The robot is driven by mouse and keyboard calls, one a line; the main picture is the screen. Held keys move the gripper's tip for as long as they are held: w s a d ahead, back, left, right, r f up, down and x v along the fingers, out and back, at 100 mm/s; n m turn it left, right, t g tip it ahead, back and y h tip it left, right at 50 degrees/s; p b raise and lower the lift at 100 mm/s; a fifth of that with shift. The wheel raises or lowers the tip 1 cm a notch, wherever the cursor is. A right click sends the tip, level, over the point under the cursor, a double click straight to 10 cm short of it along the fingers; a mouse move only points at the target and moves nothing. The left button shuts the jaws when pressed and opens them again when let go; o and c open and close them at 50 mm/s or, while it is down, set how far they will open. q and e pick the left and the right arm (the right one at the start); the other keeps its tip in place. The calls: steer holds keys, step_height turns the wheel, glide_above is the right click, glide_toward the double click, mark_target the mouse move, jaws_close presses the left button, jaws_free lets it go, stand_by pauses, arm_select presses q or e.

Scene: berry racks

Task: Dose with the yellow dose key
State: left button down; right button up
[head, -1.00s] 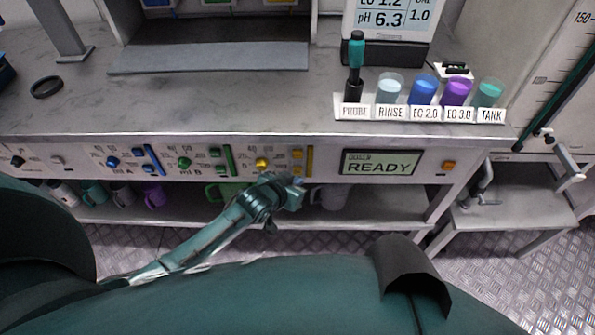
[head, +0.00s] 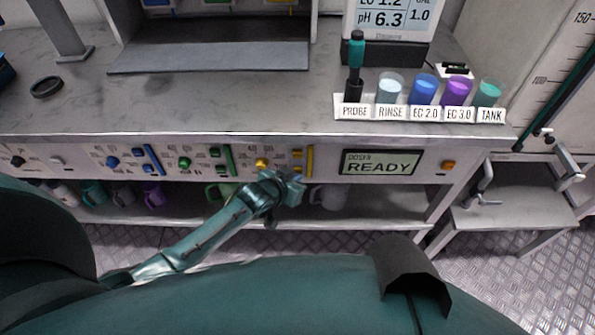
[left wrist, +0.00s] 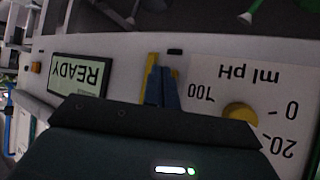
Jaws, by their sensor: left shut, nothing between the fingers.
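The yellow dosing group on the bench's front panel has a yellow knob (head: 262,163), two small yellow keys (head: 297,154) and an upright yellow bar (head: 310,160). My left gripper (head: 297,184) is shut and empty, just below and in front of these keys. In the left wrist view, which is upside down, its blue fingers (left wrist: 162,90) are together beside the yellow bar (left wrist: 150,72) and hide the keys. The yellow knob (left wrist: 240,112) sits there on a ml pH scale. I cannot tell whether the fingertips touch the panel. My right gripper is not in view.
A display (head: 380,163) reads READY, with an orange button (head: 448,165) beside it. Green (head: 184,163) and blue (head: 112,162) dosing groups lie to the left. Jugs stand on the lower shelf (head: 375,212). Labelled cups and a probe stand on the bench top (head: 220,108).

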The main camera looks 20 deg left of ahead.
arm_select(q)
steer(key=shift+w+a, duration=0.1)
steer(key=shift+w, duration=0.25)
stand_by(0.4)
steer(key=shift+s+r, duration=0.1)
steer(key=shift+s+d+p, duration=0.25)
steer(key=shift+s+p, duration=0.3)
steer(key=shift+s, duration=0.25)
steer(key=shift+s+d+p, duration=0.25)
steer(key=shift+s+p, duration=0.2)
steer(key=shift+s, duration=0.35)
steer(key=shift+s+d+p, duration=0.2)
steer(key=shift+s+p, duration=0.25)
steer(key=shift+s, duration=0.35)
steer(key=shift+s+d+p, duration=0.25)
steer(key=shift+s+p, duration=0.2)
steer(key=shift+s, duration=0.35)
